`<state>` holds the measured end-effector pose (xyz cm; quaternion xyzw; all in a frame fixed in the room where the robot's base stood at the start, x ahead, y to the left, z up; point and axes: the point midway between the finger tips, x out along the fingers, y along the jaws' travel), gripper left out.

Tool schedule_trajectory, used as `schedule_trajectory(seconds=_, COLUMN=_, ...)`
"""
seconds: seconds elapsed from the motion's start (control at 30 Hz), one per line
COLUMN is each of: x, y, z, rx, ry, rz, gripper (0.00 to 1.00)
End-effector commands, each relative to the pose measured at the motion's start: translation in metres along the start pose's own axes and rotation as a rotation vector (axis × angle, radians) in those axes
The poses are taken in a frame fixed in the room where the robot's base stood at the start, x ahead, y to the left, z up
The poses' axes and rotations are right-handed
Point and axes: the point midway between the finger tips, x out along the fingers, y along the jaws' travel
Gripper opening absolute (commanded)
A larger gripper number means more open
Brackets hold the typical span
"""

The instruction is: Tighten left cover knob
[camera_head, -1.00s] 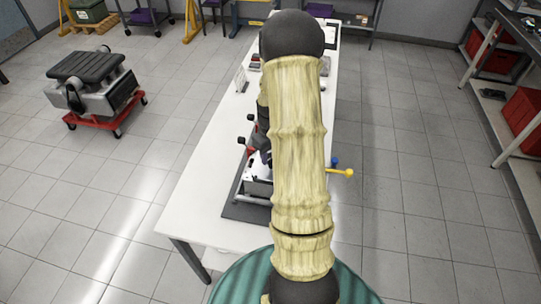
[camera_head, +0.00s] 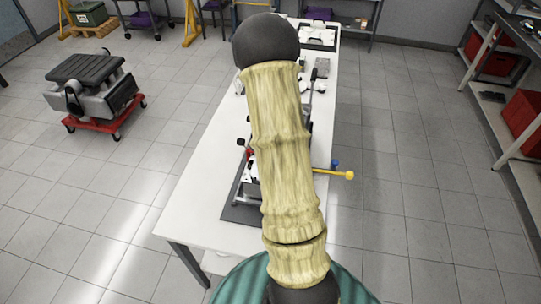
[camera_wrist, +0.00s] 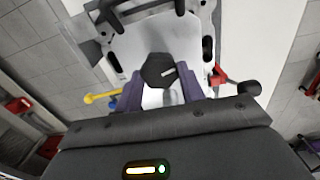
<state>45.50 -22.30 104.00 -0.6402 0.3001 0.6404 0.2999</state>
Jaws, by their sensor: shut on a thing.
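A black knob (camera_wrist: 158,70) with a pale line on its face stands on a white fixture plate (camera_wrist: 125,48) in the wrist view. My gripper (camera_wrist: 162,88) has one purple-grey finger on each side of the knob and is shut on it. Whether this is the left one of the cover knobs I cannot tell. In the head view my own arm hides the gripper and knob; only part of the fixture (camera_head: 247,190) shows beside it on the bench.
A yellow-ended lever (camera_head: 349,174) and a blue knob (camera_head: 335,163) stick out right of the fixture. A red-and-black handle (camera_wrist: 235,86) is close to the gripper in the wrist view. The white bench (camera_head: 195,215) is clear at front left. An engine on a red dolly (camera_head: 104,115) stands left.

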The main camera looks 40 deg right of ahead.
Motion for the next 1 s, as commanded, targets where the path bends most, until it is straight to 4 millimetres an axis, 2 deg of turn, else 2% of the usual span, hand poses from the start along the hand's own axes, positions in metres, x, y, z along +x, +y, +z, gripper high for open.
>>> schedule_trajectory(seconds=0.2, x=-0.0007, y=0.0001, z=-0.0001, rx=0.146, ry=0.001, rz=0.0, gripper=0.16)
schedule_trajectory(seconds=0.4, x=-0.0005, y=0.0001, z=-0.0001, rx=0.22, ry=0.0, rz=0.0, gripper=0.16)
schedule_trajectory(seconds=0.9, x=-0.0002, y=0.0005, z=-0.0001, rx=0.246, ry=0.0, rz=0.0, gripper=0.16)
schedule_trajectory(seconds=0.93, x=-0.0002, y=0.0006, z=-0.0001, rx=0.246, ry=0.0, rz=0.0, gripper=0.43)
schedule_trajectory(seconds=1.0, x=-0.0002, y=0.0006, z=-0.0001, rx=0.245, ry=0.0, rz=0.0, gripper=0.57)
